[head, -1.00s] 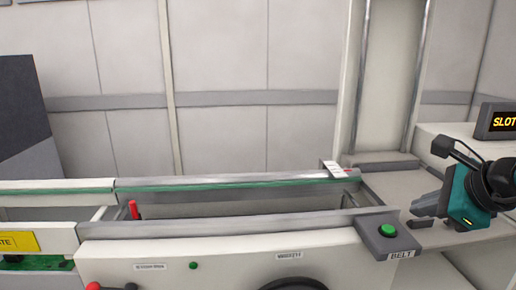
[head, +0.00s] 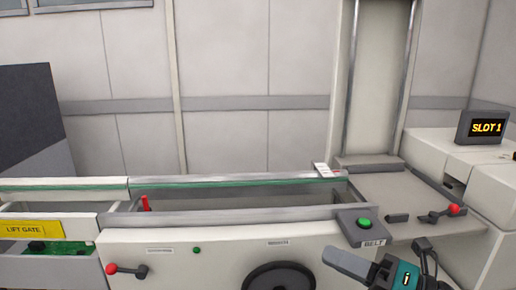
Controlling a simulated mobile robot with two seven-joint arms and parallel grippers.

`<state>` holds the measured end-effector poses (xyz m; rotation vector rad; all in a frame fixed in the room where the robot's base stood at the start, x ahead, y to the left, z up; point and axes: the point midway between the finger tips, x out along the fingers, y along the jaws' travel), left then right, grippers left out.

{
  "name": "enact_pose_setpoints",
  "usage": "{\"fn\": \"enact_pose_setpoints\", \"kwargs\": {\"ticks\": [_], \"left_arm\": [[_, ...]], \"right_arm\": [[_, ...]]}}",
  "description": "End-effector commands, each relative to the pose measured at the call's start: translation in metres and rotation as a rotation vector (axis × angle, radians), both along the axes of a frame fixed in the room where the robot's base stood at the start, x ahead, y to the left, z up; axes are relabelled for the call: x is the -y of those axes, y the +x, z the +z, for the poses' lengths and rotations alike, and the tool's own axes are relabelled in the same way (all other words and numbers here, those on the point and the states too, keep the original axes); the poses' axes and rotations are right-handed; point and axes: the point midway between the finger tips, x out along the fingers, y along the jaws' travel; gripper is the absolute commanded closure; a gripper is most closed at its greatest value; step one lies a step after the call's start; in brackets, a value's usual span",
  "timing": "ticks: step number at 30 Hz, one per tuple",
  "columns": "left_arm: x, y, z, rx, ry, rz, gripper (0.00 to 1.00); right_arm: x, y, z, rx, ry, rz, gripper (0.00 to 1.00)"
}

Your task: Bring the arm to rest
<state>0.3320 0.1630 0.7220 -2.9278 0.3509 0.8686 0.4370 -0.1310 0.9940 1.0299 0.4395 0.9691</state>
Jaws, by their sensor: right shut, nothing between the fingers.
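My right gripper (head: 362,266) is at the lower right of the head view, in front of the machine and just below the belt button box. Its grey fingers point left and are shut, with nothing between them. The teal wrist body (head: 400,278) is partly cut off by the bottom edge. My left gripper is not in view.
A green button (head: 364,223) sits on the BELT box (head: 362,238) close above my gripper. A red-knobbed lever (head: 443,213) is on the right shelf, beside a SLOT 1 display (head: 484,128). A black handwheel (head: 280,277) and a red-knobbed crank (head: 126,270) are on the front panel.

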Motion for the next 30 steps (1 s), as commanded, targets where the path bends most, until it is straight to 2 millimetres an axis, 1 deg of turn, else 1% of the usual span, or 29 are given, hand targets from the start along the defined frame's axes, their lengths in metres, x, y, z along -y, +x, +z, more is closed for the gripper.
{"fn": "enact_pose_setpoints", "kwargs": {"ticks": [1, 2, 3, 4, 5, 6, 7, 8, 9, 11, 12, 15, 18, 21, 30], "left_arm": [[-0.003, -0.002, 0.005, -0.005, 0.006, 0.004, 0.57], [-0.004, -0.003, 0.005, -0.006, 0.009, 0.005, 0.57], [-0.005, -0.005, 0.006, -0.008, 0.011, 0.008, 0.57], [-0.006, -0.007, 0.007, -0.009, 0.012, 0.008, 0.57], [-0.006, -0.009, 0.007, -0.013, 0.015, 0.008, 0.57], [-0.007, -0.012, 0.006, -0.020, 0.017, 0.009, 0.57], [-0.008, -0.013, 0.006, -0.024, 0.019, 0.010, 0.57], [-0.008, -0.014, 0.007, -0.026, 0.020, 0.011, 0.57], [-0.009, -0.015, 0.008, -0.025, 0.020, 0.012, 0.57], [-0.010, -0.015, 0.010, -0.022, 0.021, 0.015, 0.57], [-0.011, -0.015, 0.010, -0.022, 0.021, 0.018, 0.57], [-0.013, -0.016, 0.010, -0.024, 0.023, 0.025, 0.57], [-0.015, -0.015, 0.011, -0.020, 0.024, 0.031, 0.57], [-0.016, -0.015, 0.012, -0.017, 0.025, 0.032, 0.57], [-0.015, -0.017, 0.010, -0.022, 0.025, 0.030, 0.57]], "right_arm": [[0.005, 0.002, -0.006, -0.147, 0.187, -0.071, 1.00], [0.009, 0.003, -0.012, -0.231, 0.293, -0.116, 1.00], [0.018, 0.006, -0.024, -0.349, 0.430, -0.185, 1.00], [0.024, 0.006, -0.036, -0.441, 0.530, -0.237, 1.00], [0.031, 0.006, -0.050, -0.534, 0.627, -0.293, 1.00], [0.040, 0.002, -0.072, -0.661, 0.753, -0.372, 1.00], [0.046, -0.002, -0.091, -0.759, 0.844, -0.432, 1.00], [0.051, -0.009, -0.111, -0.859, 0.932, -0.495, 1.00], [0.056, -0.021, -0.138, -0.985, 1.038, -0.577, 1.00], [0.059, -0.041, -0.173, -1.150, 1.173, -0.684, 1.00], [0.059, -0.056, -0.194, -1.244, 1.243, -0.747, 1.00], [0.054, -0.088, -0.231, -1.430, 1.375, -0.868, 1.00], [0.049, -0.111, -0.252, -1.543, 1.452, -0.942, 1.00], [0.046, -0.121, -0.262, -1.595, 1.487, -0.975, 1.00], [0.046, -0.123, -0.263, -1.603, 1.490, -0.979, 1.00]]}}
